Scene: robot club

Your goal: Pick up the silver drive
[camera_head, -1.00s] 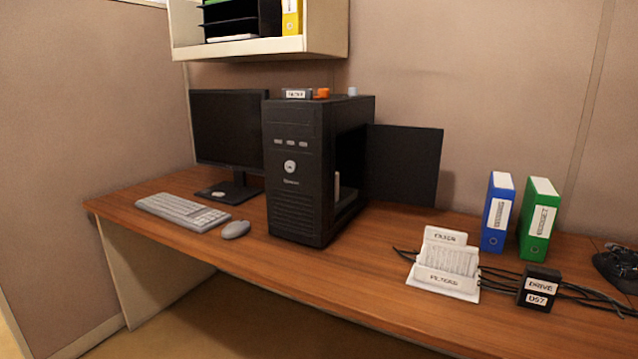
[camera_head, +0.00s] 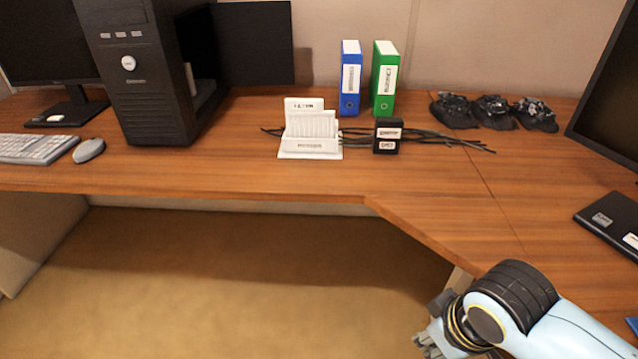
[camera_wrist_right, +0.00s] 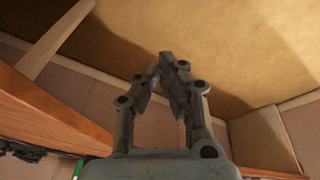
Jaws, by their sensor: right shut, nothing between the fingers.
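I cannot make out a silver drive for certain in these views. A black box with white labels (camera_head: 387,136), labelled as a drive in the earlier frame, stands on the desk in front of the binders. A small pale upright piece (camera_head: 190,80) shows in the open side of the black computer tower (camera_head: 145,75); I cannot tell what it is. My right gripper (camera_head: 428,346) is low at the bottom of the head view, below the desk's front edge and far from these things. In the right wrist view, its fingers (camera_wrist_right: 170,62) are shut and empty. My left gripper is not in view.
The wooden desk (camera_head: 230,165) bends toward me at the right. A white card holder (camera_head: 310,145), cables, a blue binder (camera_head: 350,105), a green binder (camera_head: 384,105), dark devices (camera_head: 493,112) and a black flat item (camera_head: 607,215) stand on it. Its front middle is clear.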

